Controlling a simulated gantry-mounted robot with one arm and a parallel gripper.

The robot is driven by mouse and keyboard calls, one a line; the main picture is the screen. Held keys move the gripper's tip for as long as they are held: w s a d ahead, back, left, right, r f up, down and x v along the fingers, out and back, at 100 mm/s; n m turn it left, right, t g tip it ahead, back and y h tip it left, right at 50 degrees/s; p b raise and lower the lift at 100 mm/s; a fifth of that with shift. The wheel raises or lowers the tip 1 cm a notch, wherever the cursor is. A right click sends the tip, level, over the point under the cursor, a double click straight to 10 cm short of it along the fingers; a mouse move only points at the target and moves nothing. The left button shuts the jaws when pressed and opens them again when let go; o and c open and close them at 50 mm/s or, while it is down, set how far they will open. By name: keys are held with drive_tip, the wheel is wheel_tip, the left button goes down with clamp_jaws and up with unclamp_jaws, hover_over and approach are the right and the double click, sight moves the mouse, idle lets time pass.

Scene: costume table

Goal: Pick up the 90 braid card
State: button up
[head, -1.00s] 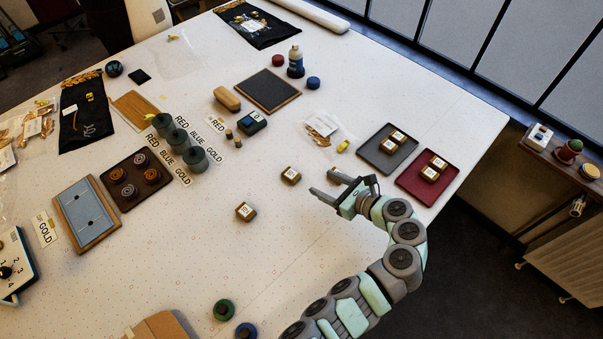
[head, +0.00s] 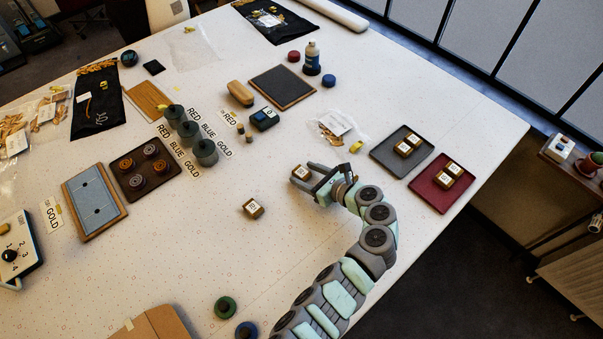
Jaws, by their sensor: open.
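Two small brown braid cards with white labels lie loose on the white table: one (head: 301,173) at my gripper's fingertips, the other (head: 253,208) nearer the front left. Their numbers are too small to read surely, so I cannot tell which is the 90. My gripper (head: 311,176) is open, its fingers pointing left at the first card. I cannot tell whether the card is between the fingers or just ahead of them. Two more labelled cards (head: 408,146) sit on the grey tray (head: 388,152), and two (head: 449,174) on the dark red tray (head: 430,190).
Grey-green pots (head: 205,152) with colour-name labels stand left of my gripper. A clear bag (head: 334,125) and a small yellow item (head: 356,146) lie behind it. Green (head: 225,307) and blue (head: 246,330) spools are at the front.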

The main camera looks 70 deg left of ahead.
drive_tip(key=shift+a+f, duration=0.1)
drive_tip(key=shift+a, duration=0.1)
drive_tip(key=shift+c, duration=0.6)
clamp_jaws()
